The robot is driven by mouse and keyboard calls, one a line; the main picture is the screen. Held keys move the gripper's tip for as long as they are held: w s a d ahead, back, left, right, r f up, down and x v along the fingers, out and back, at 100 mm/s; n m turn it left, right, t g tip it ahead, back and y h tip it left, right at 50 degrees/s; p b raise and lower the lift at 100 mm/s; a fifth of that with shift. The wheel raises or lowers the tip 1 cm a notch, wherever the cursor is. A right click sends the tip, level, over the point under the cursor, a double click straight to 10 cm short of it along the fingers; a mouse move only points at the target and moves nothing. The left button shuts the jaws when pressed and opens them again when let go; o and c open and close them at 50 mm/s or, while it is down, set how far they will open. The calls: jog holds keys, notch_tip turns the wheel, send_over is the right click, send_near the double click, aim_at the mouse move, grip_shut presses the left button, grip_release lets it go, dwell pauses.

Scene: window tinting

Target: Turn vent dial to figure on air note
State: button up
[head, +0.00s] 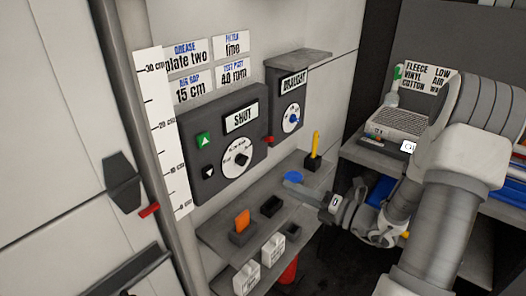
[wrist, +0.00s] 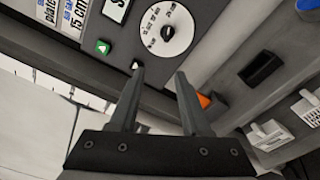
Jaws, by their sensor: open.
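The note "AIR GAP 15 cm" (head: 190,90) is on the wall beside an upright scale marked in cm. Below the notes is a dark panel labelled "SHUT" (head: 241,117), with a white round dial and black knob (head: 237,158); this dial also shows at the top of the wrist view (wrist: 166,30). A smaller box labelled "DRAUGHT" (head: 292,82) to its right has a white dial with a blue knob (head: 291,119). I cannot tell from labels which is the vent dial. My gripper (wrist: 160,74) is open and empty, apart from both dials; in the head view it is over the shelf.
A grey shelf (head: 222,226) below the panel holds an orange block (head: 242,220), a black open box (head: 271,206) and a yellow stick in a holder (head: 315,145). White containers (head: 272,250) stand lower. A red lever (head: 268,140) sits between the boxes. A laptop-like device (head: 398,121) is at right.

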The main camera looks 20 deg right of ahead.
aim_at(246, 162)
jog(key=shift+m+t+h, duration=0.3)
jog(key=shift+m+t, duration=0.1)
jog(key=shift+m, duration=0.4)
jog(key=x, duration=0.5)
jog(key=d+x, duration=0.1)
jog(key=x, duration=0.5)
jog(key=w+p+x, duration=0.1)
jog(key=x, duration=0.4)
jog(key=shift+w+f, duration=0.25)
jog(key=shift+w, duration=0.1)
grip_shut()
